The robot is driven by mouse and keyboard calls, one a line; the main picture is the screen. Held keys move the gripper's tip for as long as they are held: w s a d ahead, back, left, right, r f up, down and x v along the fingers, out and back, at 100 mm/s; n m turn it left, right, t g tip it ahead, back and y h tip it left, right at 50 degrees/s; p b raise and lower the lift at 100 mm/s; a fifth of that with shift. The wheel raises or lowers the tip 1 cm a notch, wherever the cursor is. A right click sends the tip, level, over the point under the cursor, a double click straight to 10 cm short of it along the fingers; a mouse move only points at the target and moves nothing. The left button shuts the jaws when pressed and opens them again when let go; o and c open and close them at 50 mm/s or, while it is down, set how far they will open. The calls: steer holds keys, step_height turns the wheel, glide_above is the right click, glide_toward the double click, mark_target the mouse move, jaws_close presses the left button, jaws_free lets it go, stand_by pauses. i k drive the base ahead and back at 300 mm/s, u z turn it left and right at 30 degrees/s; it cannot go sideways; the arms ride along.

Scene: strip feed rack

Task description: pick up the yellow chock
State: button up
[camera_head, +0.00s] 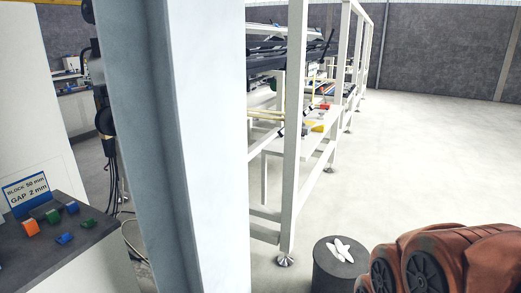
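I cannot make out a yellow chock for certain. A small yellow item (317,127) lies on a low white shelf of the rack, too small and far off to identify. On the dark bench top at the lower left are small blocks: an orange one (31,228), green ones (53,216) and blue ones (72,208). None of these looks yellow. My gripper is not in view.
A tall grey-white pillar (215,150) stands close and hides much of the left middle. A sign (27,192) reads "BLOCK 50 mm GAP 2 mm". The white rack frame (291,130) stands beyond the pillar. A dark drum (338,270) bears white pieces. The pale floor (430,160) at right is open.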

mark_target(320, 129)
steer(key=z, duration=0.2)
steer(key=i, duration=2.05)
steer(key=z, duration=2.7)
steer(key=i, duration=2.65)
steer(key=u, duration=3.1)
